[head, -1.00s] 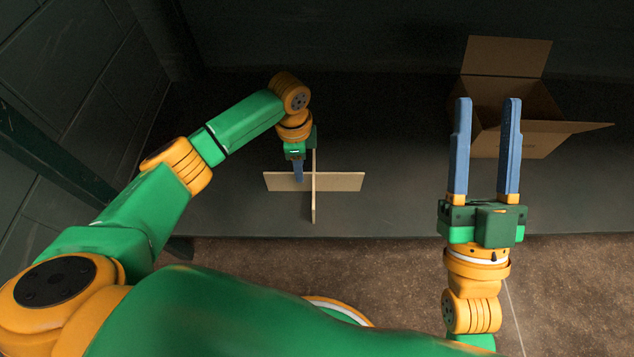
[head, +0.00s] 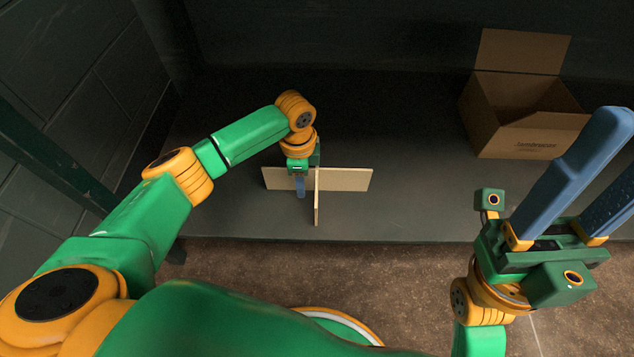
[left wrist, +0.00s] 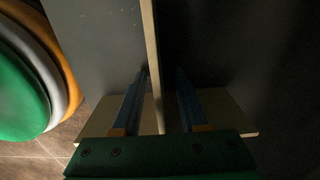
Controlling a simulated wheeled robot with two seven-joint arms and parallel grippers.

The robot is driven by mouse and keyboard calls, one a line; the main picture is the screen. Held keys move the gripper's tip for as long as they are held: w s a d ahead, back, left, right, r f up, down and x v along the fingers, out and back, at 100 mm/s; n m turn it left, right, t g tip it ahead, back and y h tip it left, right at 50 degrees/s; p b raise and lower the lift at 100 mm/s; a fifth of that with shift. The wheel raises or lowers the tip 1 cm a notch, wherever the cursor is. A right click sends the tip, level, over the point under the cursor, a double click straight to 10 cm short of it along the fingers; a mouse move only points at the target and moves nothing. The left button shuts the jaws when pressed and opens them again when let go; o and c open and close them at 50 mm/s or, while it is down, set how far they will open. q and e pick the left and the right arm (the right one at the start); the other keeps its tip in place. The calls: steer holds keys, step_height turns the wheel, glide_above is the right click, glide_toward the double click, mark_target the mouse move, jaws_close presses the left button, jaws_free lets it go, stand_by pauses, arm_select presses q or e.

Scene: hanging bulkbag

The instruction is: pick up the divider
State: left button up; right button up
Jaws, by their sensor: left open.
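The divider (head: 345,180) is a pale, cross-shaped piece of two thin panels, standing on the dark shelf. My left gripper (head: 301,187) points down at it from above, close to where the panels cross. In the left wrist view its two blue fingers (left wrist: 160,98) are apart, one on each side of a thin upright panel of the divider (left wrist: 152,45). I cannot tell whether either finger touches the panel. My right gripper (head: 598,165) is raised at the right, its blue fingers apart with nothing between them.
An open cardboard box (head: 520,110) stands on the shelf (head: 410,190) at the back right. Free shelf lies between the divider and the box. A dark upright post and block wall (head: 75,90) bound the left side.

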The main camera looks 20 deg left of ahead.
arm_select(q)
jaws_close()
steer(key=shift+r, duration=0.15)
